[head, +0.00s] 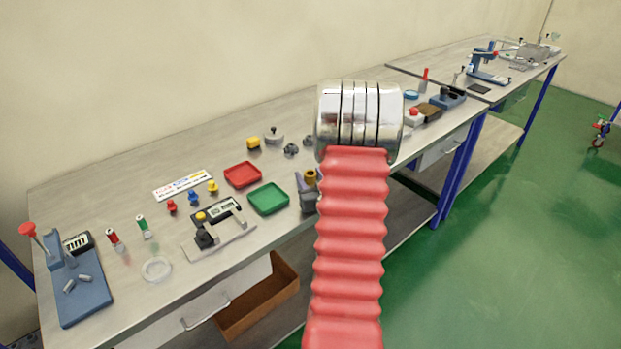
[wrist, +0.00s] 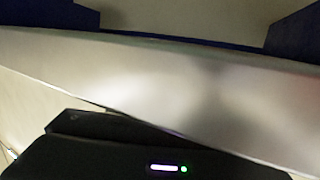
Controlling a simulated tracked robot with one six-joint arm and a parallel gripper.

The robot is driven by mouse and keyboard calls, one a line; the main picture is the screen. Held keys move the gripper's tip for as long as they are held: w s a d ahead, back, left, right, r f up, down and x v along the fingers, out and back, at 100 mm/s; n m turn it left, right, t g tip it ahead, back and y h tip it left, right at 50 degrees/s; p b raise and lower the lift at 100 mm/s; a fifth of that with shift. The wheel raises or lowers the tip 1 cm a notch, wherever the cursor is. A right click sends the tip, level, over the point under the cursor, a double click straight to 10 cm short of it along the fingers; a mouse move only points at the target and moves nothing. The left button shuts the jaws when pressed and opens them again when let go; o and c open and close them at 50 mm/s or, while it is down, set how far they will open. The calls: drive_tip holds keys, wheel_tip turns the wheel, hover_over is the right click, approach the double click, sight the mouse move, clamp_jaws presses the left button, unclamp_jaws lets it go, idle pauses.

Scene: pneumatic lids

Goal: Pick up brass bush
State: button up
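A small brass-coloured round piece (head: 310,177), which looks like the brass bush, is at the front of the bench in the head view. It is by a grey part (head: 308,198), just left of my red arm, which may hide some of it. I cannot tell whether it sits on or beside that part. My gripper's fingers do not show in the head view. In the wrist view, a black housing with a lit strip (wrist: 110,150), likely my gripper's body, fills the bottom. A blurred metallic band crosses above it. No brass piece is recognisable there.
A brown bin (head: 262,310) is below the front edge.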

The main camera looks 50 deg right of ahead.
clamp_jaws()
idle(0.3)
drive_tip(key=shift+r, duration=0.15)
wheel_tip(320, 180, up, 10)
idle(0.7)
drive_tip(key=shift+s, duration=0.1)
idle(0.8)
